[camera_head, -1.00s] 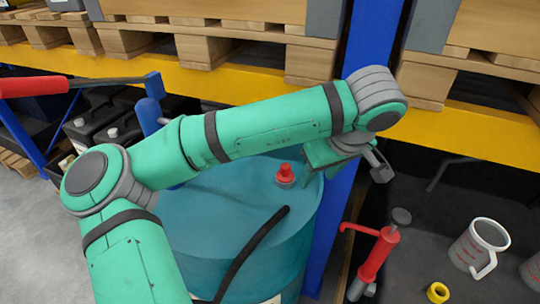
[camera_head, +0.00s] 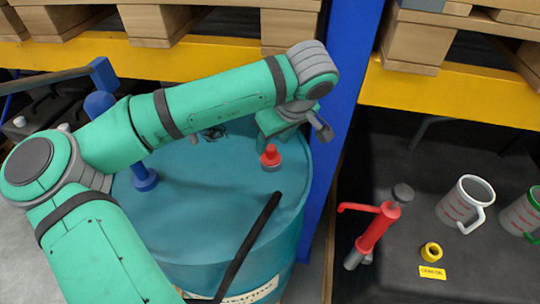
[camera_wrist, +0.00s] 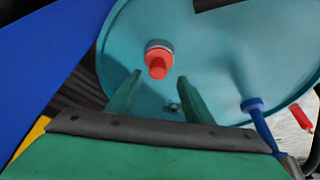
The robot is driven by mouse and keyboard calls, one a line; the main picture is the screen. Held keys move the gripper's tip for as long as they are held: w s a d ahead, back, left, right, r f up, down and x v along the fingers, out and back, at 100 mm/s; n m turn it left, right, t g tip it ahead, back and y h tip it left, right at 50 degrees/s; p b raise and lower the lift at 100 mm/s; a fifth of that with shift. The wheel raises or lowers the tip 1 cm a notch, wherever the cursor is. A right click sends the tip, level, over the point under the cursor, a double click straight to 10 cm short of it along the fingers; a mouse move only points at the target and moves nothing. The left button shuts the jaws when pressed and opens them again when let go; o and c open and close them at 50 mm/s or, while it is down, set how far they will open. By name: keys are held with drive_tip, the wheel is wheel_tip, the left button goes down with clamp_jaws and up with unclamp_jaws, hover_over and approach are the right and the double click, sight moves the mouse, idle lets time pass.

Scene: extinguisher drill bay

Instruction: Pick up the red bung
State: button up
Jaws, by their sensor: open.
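The red bung (camera_head: 270,155) stands upright on a grey ring near the right side of the teal drum's top (camera_head: 200,220). It also shows in the wrist view (camera_wrist: 157,66), beyond the fingertips and roughly between their lines. My gripper (camera_head: 270,140) is at the end of the green arm, above and just behind the bung in the head view. In the wrist view my gripper (camera_wrist: 158,82) has its two green fingers apart with nothing between them. The gap between fingers and bung is hard to judge.
A blue pump (camera_head: 143,175) rises from the drum's left side. A blue post (camera_head: 345,110) stands close right. Right of it, a dark surface holds a red pump (camera_head: 375,230), a yellow ring (camera_head: 431,252) and a white-handled jug (camera_head: 465,203).

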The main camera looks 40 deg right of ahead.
sight(271, 147)
drive_tip(key=shift+d+x, duration=0.2)
drive_tip(key=shift+x, duration=2.35)
clamp_jaws()
